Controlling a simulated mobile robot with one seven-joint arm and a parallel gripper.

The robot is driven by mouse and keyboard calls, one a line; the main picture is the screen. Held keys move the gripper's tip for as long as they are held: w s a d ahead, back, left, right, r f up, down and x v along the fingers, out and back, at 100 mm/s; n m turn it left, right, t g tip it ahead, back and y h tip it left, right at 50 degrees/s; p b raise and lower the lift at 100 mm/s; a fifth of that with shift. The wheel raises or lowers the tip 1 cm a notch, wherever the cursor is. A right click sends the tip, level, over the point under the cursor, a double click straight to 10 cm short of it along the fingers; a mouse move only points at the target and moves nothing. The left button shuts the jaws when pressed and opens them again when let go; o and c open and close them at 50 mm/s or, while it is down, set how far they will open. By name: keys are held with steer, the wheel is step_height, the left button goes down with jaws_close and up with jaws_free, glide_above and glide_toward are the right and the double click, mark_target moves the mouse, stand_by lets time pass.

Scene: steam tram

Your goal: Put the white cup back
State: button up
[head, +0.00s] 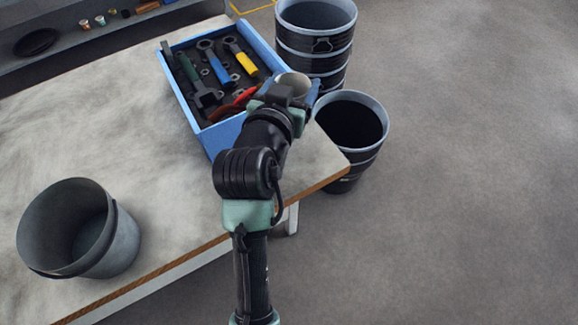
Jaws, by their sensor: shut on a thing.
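The white cup (294,83) shows as a pale round rim at the end of my arm, mostly hidden behind the wrist. My gripper (291,91) is shut on the white cup, its fingers largely hidden by my own arm. The gripper and cup appear over the right edge of the blue tool tray (215,138), near the table's far right corner. I cannot tell how high above the tray the cup is.
The tray on the table (130,165) holds several tools. A grey bucket (113,250) stands at the table's near left. Two dark bins (318,62) (368,158) stand on the floor beside the table. A shelf (75,58) with small items is at upper left. The floor at right is clear.

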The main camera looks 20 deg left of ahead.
steer(key=shift+a+f, duration=0.3)
steer(key=shift+f, duration=0.05)
step_height(320, 180, down, 13)
steer(key=shift+f+b, duration=0.1)
steer(key=shift+b, duration=0.45)
steer(key=shift+f+b, duration=0.45)
steer(key=shift+f, duration=1.4)
steer(key=shift+f, duration=0.15)
steer(key=o, duration=1.5)
